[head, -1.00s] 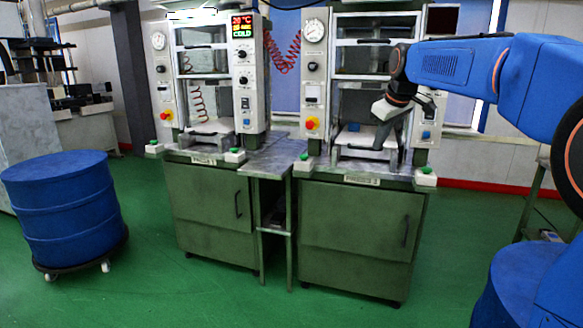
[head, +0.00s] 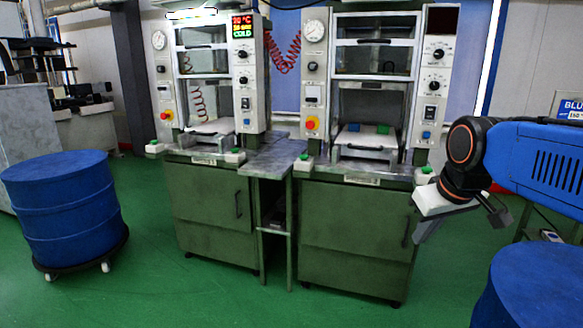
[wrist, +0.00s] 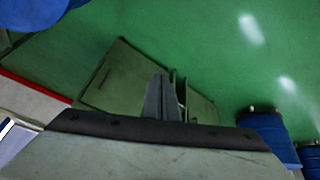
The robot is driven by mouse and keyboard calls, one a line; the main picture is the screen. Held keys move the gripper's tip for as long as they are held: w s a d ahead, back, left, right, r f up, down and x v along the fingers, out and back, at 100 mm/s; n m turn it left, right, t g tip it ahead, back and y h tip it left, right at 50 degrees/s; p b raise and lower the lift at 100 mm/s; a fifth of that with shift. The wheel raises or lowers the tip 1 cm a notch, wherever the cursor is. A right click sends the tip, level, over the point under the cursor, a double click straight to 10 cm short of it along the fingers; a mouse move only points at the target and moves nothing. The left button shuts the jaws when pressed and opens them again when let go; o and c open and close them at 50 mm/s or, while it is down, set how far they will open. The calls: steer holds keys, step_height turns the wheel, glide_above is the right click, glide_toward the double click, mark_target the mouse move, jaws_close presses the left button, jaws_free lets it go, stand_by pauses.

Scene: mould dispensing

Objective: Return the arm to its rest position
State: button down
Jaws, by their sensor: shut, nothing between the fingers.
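My arm reaches in from the right in the head view. My gripper (head: 421,236) hangs below its white wrist plate, in front of the right press and right of that press's cabinet door, clear of the press. In the wrist view the closed fingers (wrist: 162,98) point away over the green floor, with nothing held. The right press (head: 376,95) stands open, with a blue block (head: 352,128) and a green block (head: 383,129) on its lower plate.
The left press (head: 208,80) shows a lit "COLD" display. A blue drum (head: 62,212) stands on a wheeled dolly at the left. Another blue drum (head: 528,288) is at the lower right, below my arm. The green floor before the cabinets is clear.

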steer(key=s+f+m, duration=0.2)
steer(key=s+f, duration=1.1)
steer(key=s, duration=0.2)
steer(key=shift+d+f+m, duration=0.15)
steer(key=shift+d+m, duration=0.15)
steer(key=shift+d, duration=0.1)
steer(key=shift+s, duration=0.1)
